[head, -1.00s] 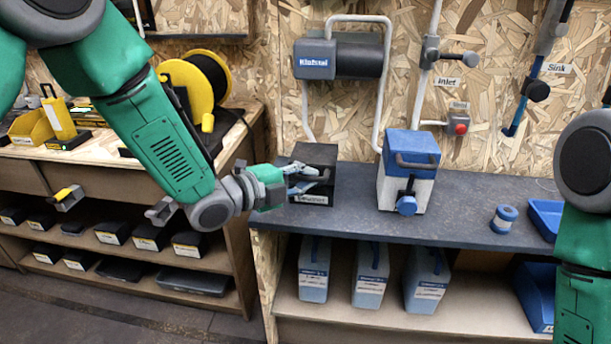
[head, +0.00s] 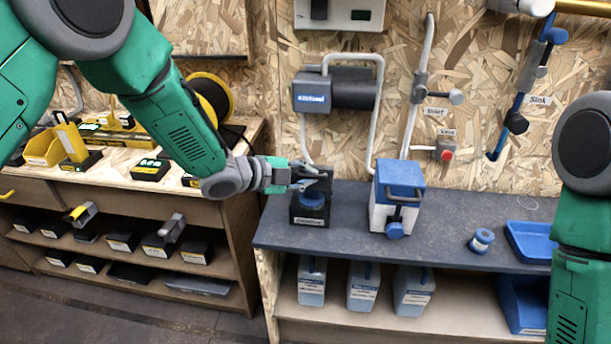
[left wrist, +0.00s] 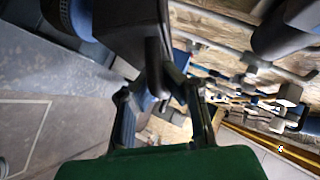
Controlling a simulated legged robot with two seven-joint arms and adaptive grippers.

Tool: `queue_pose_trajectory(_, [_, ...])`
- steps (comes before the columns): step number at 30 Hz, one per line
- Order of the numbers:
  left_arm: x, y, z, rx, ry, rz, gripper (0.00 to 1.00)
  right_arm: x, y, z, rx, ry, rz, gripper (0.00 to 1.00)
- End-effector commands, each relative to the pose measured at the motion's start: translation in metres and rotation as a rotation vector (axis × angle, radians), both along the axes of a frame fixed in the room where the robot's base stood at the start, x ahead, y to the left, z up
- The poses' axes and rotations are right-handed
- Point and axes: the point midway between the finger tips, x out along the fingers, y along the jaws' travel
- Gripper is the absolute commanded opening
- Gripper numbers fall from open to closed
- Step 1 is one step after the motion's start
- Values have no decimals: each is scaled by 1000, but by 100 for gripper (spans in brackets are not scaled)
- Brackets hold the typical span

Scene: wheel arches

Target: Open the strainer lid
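The strainer (head: 311,216) is a black box with a label at the left end of the dark counter. Its lid (head: 325,182) stands raised at the back, and a round blue part (head: 312,199) shows in the open top. My left gripper (head: 312,175) is at the lid, its fingers around the handle. In the left wrist view the fingers (left wrist: 158,85) close in on the dark handle bar (left wrist: 154,78); the exact contact is partly hidden. My right arm is at the right edge, its gripper out of view.
A blue and white box (head: 397,197) with a front knob stands right of the strainer. A blue-white spool (head: 481,240) and a blue tray (head: 531,241) lie farther right on the counter (head: 440,225). Pipes and a blue-black cylinder (head: 340,93) are on the wall above.

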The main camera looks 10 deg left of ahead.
Motion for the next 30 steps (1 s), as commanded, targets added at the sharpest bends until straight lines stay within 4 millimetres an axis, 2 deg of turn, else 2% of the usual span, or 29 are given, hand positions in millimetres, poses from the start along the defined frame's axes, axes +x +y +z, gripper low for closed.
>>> queue_pose_trajectory(1, [0, -11, 10, -15, -13, -23, 0, 0, 0, 4, 0, 0, 0, 40])
queue_pose_trajectory(21, [8, -10, 17, -15, -18, -21, 0, 0, 0, 8, 0, 0, 0, 40])
queue_pose_trajectory(24, [8, -10, 16, -14, -16, -20, 31, 0, 0, 8, 0, 0, 0, 40])
queue_pose_trajectory(30, [11, -4, 12, -15, -9, -13, 31, 0, 0, 7, 0, 0, 0, 40])
